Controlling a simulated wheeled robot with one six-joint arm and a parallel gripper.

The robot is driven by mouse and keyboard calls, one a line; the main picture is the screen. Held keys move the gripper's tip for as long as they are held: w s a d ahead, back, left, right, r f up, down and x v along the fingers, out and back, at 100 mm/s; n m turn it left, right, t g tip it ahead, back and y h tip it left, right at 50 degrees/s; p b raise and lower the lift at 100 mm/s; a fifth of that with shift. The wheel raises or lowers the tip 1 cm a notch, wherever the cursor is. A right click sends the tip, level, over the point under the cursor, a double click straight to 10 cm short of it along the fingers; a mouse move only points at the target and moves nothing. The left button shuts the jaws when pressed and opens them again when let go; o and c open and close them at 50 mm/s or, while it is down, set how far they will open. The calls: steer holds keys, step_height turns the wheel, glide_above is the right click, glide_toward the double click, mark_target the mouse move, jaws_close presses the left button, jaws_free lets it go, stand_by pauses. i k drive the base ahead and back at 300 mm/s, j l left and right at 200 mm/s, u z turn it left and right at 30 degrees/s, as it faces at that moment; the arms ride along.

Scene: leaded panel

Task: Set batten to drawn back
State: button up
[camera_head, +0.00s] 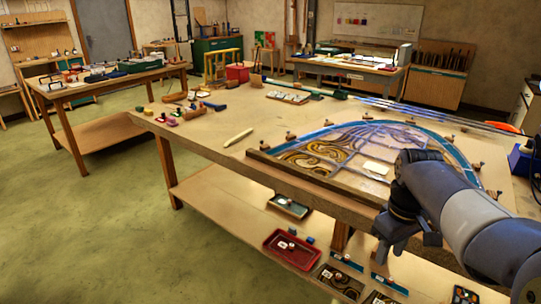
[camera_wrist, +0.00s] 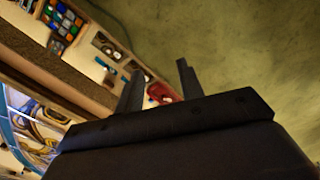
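A leaded panel (camera_head: 345,150) with an arched top lies on the workbench (camera_head: 215,130). A dark wooden strip, which looks like the batten (camera_head: 300,173), lies along the panel's straight near side, close to the bench's front edge. Its right end is hidden behind my arm. My gripper (camera_head: 405,242) hangs just off the bench's front edge, to the right of the batten's visible part, and points down. In the wrist view my gripper (camera_wrist: 160,68) has its two fingers apart with nothing between them. The gripper is not touching the batten.
A lower shelf (camera_head: 215,195) holds a red tray (camera_head: 291,250) and several small trays below my gripper. A pale rolled tool (camera_head: 238,137) lies left of the panel. Small blocks surround the arch. The floor left of the bench is clear.

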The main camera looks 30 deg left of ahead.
mark_target(363, 198)
steer(key=i+j+u, duration=0.3)
steer(key=i, duration=0.3)
steer(key=i+j+u, duration=0.3)
steer(key=i, duration=0.35)
steer(key=i+u, duration=0.3)
steer(key=i, duration=0.35)
